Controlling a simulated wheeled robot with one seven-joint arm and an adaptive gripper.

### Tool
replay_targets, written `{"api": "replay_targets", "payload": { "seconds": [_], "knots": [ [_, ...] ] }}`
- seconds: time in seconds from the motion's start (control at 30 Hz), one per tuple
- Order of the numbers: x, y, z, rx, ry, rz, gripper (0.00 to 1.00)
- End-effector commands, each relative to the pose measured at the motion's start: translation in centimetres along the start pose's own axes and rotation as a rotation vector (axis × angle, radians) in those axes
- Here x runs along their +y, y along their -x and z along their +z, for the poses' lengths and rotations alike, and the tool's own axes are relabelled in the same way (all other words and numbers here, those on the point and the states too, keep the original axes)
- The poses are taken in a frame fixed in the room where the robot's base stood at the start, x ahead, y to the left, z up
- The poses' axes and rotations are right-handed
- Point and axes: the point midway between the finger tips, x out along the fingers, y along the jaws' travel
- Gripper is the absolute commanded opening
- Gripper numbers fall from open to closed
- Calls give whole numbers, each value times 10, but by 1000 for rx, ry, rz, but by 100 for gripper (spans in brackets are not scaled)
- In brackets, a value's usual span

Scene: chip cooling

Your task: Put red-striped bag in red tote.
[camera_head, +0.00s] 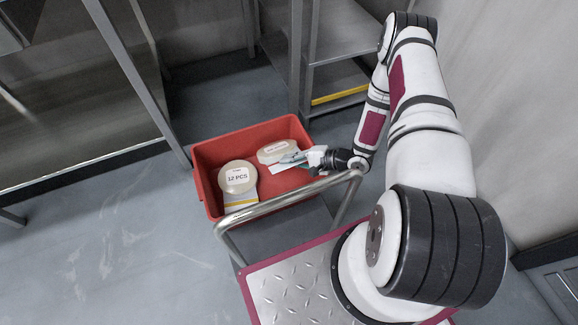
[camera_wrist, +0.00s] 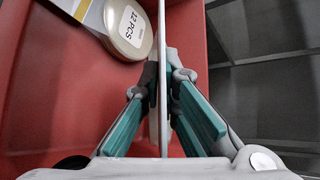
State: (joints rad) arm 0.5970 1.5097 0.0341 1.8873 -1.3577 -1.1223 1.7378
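The red-striped bag (camera_head: 275,151) is a pale rounded pack with a label and a white card part; its stripe is too small to make out clearly. It is over or inside the red tote (camera_head: 205,187), at the tote's back right. My gripper (camera_head: 294,158) reaches over the tote's right side to it. In the wrist view the fingers of my gripper (camera_wrist: 162,82) are closed on the bag, which shows edge-on as a thin pale strip (camera_wrist: 162,35). I cannot tell whether the bag touches the tote floor.
A yellow-striped bag labelled 12 PCS (camera_head: 238,178) lies in the tote's left part. A metal handrail (camera_head: 290,198) of my base passes in front of the tote. A metal rack (camera_head: 325,75) stands behind, and a metal table (camera_head: 80,100) at left. Floor left of the tote is clear.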

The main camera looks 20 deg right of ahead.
Motion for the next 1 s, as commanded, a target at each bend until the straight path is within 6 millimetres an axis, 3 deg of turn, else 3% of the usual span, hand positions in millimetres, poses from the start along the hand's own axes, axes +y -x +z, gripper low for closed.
{"api": "replay_targets", "payload": {
  "seconds": [0.03, 0.13, 0.97, 1.0],
  "knots": [
    [12, -7, -2, -5, -2, 1, 0],
    [20, -12, -7, -5, -1, 0, 0],
    [30, -17, -12, -3, -1, 1, 0],
    [31, -17, -12, -2, -2, 3, 12]
  ]
}}
